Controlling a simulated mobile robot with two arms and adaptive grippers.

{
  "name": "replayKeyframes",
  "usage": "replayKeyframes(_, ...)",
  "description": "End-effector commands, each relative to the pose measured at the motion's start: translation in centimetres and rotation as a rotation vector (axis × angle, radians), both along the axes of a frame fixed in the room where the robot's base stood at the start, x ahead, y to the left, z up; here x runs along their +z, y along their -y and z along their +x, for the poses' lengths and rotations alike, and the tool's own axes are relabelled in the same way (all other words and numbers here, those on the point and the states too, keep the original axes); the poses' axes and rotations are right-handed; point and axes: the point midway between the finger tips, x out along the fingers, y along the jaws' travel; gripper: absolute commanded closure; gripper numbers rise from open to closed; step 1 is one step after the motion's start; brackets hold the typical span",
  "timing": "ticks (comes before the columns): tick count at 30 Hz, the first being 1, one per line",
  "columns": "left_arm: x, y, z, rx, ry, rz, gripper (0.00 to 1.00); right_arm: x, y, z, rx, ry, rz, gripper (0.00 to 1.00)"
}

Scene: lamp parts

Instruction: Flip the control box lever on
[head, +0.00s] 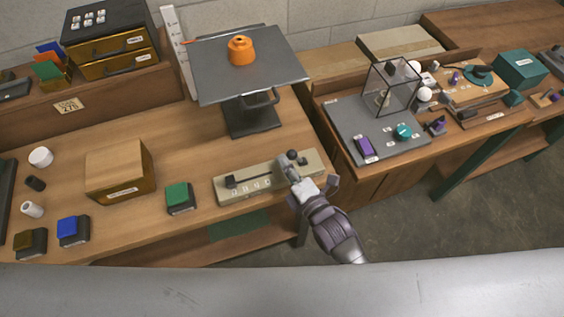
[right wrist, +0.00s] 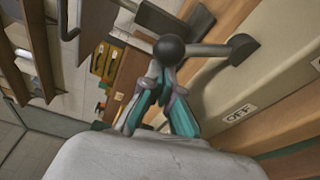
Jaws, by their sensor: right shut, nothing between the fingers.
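The control box (head: 245,190) is a long beige box on the wooden bench, near its front right corner. A black ball knob (head: 292,154) stands at its right end. In the right wrist view the ball knob (right wrist: 170,50) sits on a grey lever arm (right wrist: 208,50) that runs to a dark mount on the box. A white OFF label (right wrist: 239,115) shows on the box face. My right gripper (head: 289,172) is shut and empty, over the box's right end. In the right wrist view its fingertips (right wrist: 162,76) are right by the knob; I cannot tell whether they touch.
A green-topped block (head: 180,197) and a wooden box (head: 118,172) stand left of the control box. A dark stand (head: 250,75) with an orange part (head: 241,50) is behind it. A grey board (head: 350,135) with parts lies on the bench to the right.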

Motion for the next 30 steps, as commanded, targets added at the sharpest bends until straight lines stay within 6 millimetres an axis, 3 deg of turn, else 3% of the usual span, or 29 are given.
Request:
replayKeyframes(20,0.2,0.1,0.0,0.001,0.001,-0.002,1.00,0.5,0.4,0.2,0.000,-0.024,0.079,1.00)
replayKeyframes(30,0.4,0.2,0.0,0.001,0.001,-0.002,1.00,1.3,1.4,0.5,0.000,-0.069,0.218,1.00)
